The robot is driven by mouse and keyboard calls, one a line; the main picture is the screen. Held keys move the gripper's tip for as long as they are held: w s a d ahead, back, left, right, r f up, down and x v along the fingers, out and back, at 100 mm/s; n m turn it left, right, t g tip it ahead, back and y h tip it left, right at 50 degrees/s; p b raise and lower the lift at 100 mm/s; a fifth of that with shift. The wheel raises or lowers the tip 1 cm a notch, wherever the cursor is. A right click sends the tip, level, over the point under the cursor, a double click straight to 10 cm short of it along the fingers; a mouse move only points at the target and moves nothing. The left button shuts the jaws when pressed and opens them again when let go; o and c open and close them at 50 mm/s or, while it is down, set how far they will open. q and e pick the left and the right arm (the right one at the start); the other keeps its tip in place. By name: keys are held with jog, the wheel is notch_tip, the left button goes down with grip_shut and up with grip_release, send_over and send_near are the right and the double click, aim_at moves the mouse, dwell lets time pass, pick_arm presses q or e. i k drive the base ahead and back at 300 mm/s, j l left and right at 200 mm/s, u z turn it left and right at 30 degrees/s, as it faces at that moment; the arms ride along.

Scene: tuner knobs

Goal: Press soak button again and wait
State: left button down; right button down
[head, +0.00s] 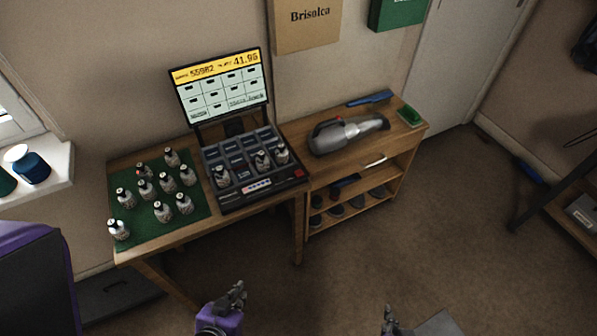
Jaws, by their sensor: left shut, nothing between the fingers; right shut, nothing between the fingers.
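A dark console (227,206) with a compartment tray stands on the wooden table, and several small bottles stand in its front slots. A lit screen (221,88) with a yellow top bar rises behind it. A small red button (298,173) shows at the console's right front corner, and a pale label strip (256,187) with red marks is on its front. I cannot read which control is the soak button. My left gripper (239,288) is shut and empty, low in the picture, apart from the console. My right gripper (388,313) is shut and empty at the bottom edge, further right.
Several small bottles stand on a green mat (200,205) left of the console. A grey handheld vacuum (345,134) and a green brush (409,116) lie on the shelf unit (418,131) to the right.

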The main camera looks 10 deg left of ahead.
aim_at(300, 173)
jog(key=i+l+u, duration=0.1)
jog(key=u, duration=0.8)
jog(key=i+l+u, duration=0.1)
jog(key=l+u, duration=0.15)
jog(key=i+l+u, duration=0.1)
jog(key=l+u, duration=0.45)
jog(key=i+l, duration=0.1)
jog(key=l, duration=0.5)
jog(key=i+l+u, duration=0.1)
jog(key=l, duration=0.5)
